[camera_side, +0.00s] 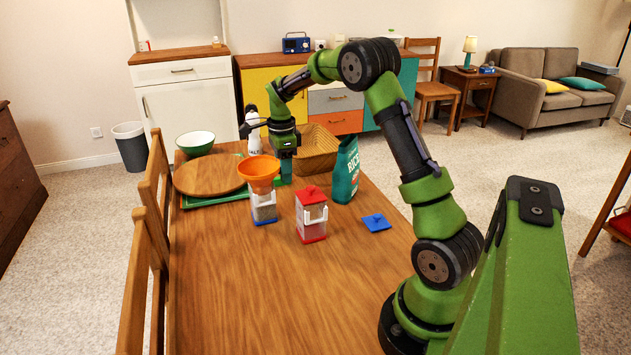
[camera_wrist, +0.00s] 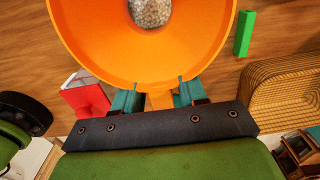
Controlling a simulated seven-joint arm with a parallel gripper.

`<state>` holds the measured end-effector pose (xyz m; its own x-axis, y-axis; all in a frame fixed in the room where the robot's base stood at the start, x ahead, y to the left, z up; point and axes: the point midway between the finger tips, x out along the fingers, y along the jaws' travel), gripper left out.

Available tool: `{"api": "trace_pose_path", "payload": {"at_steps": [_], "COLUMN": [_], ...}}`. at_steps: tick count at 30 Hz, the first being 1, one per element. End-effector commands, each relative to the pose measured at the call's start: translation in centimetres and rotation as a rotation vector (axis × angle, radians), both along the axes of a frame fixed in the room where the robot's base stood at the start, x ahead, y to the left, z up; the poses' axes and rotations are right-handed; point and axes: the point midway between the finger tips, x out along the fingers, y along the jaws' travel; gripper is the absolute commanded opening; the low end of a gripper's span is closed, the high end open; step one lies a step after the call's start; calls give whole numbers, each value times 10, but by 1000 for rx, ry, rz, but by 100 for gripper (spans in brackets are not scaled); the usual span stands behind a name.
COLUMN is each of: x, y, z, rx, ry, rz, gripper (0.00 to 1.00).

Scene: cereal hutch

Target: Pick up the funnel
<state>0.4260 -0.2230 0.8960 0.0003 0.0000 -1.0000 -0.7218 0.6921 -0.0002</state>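The orange funnel (camera_side: 258,168) sits upright in the mouth of the clear jar with a blue base (camera_side: 264,209). In the wrist view the funnel's wide bowl (camera_wrist: 85,45) fills the top, with pale grain (camera_wrist: 150,10) showing through its hole. My gripper (camera_side: 286,180) is at the funnel's right side in the side view, pointing down. In the wrist view my gripper's teal fingers (camera_wrist: 157,98) stand apart, one on each side of the funnel's orange tab. They look open around it; firm contact is not visible.
A red-lidded jar (camera_side: 312,222), a green rice bag (camera_side: 345,172) and a blue lid (camera_side: 376,223) stand close by. A wicker basket (camera_side: 317,158), a round wooden board (camera_side: 207,176) and a green bowl (camera_side: 195,141) are behind. The near left table is clear.

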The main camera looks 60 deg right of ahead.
Motion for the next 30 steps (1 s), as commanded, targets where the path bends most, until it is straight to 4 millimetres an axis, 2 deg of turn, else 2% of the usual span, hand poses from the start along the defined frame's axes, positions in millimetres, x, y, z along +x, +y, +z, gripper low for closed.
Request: {"api": "trace_pose_path", "payload": {"at_steps": [1, 6, 8, 19, 26, 30], "x": [0, 0, 0, 1, 1, -18], "y": [0, 0, 0, 0, 0, 10], "z": [0, 0, 0, 6, 34, 39], "rx": [0, 0, 0, -2, -2, -1], "ry": [0, 0, 0, -2, -5, -1], "rz": [0, 1, 1, 2, 2, 2], "gripper": [33, 7, 0, 0, 0, 0]}}
